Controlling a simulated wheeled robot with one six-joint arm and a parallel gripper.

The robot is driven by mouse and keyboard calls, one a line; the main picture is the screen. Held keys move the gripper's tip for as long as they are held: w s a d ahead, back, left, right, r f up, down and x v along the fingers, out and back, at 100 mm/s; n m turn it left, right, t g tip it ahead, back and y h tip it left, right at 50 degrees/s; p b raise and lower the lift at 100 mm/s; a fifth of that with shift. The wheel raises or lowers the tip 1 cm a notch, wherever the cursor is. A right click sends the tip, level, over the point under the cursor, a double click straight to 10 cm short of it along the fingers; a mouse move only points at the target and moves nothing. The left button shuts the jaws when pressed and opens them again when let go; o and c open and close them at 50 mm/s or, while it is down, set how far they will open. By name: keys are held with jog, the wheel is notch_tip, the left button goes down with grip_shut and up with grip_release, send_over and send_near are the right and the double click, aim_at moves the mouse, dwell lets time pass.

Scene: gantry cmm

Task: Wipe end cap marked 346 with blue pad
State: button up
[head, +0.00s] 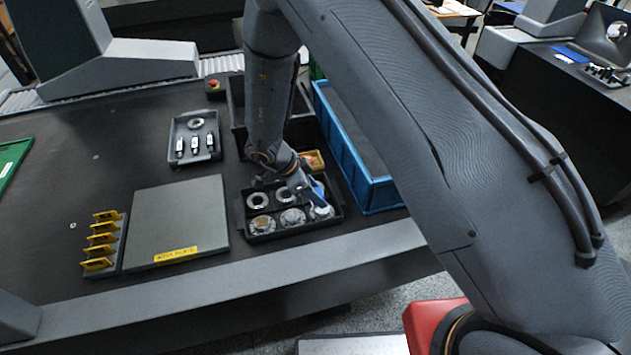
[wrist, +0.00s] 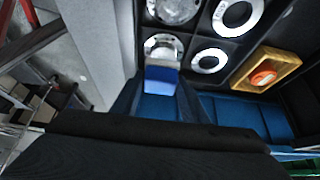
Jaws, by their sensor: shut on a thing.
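My gripper (head: 309,187) is shut on the blue pad (head: 319,193), which also shows between my fingers in the wrist view (wrist: 161,80). In the wrist view that cap (wrist: 163,42) is partly covered by the pad. I cannot tell whether pad and cap touch. Other end caps (head: 262,224) and rings (head: 258,200) sit in the black divided tray (head: 246,228).
A blue crate (head: 384,190) stands right of the tray. An orange object in a yellow-brown holder (wrist: 264,75) is behind it. A grey plate (head: 178,218), yellow brackets (head: 101,240) in a rack and a small dark tray (head: 193,160) lie left.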

jog(key=shift+r+p, duration=1.25)
jog(key=shift+r, duration=0.7)
